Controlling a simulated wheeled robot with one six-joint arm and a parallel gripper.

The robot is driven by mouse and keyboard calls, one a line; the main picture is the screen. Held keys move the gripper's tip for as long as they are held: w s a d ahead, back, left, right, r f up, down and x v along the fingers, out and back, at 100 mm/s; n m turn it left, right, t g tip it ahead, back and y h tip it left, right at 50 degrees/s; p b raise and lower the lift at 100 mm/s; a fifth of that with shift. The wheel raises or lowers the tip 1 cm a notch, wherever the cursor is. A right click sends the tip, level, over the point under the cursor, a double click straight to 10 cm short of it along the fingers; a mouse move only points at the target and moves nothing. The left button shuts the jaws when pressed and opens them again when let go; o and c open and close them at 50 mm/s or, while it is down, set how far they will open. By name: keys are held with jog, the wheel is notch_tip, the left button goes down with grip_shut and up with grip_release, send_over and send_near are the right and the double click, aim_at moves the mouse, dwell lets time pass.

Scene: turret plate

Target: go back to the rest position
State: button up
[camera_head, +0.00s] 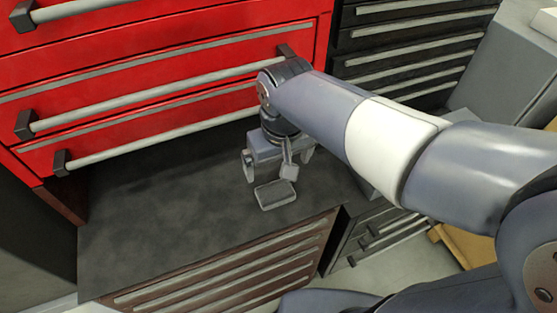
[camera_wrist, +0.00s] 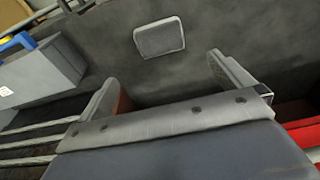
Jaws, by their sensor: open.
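My gripper (camera_head: 272,168) points down above the dark worktop, in front of the red drawers. Its two fingers stand wide apart with nothing between them, as the wrist view also shows (camera_wrist: 162,76). A small grey rectangular plate with rounded corners (camera_head: 276,194) lies flat on the worktop, just in front of the gripper. In the wrist view the plate (camera_wrist: 159,38) lies beyond the fingertips, with a gap of bare worktop between, so the fingers appear clear of it.
A red drawer cabinet (camera_head: 150,75) with long grey bar handles stands close behind my gripper. The dark worktop (camera_head: 150,215) is bare to the left. A black drawer cabinet (camera_head: 405,50) stands behind my arm. A grey box (camera_wrist: 45,78) shows at the left in the wrist view.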

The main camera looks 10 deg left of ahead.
aim_at(275, 190)
jog(key=f, duration=0.4)
jog(key=w+f, duration=0.1)
jog(key=f, duration=0.3)
jog(key=a+f, duration=0.1)
jog(key=f, duration=0.3)
jog(key=shift+w, duration=0.3)
jog(key=shift+r, duration=1.65)
jog(key=shift+f, duration=0.1)
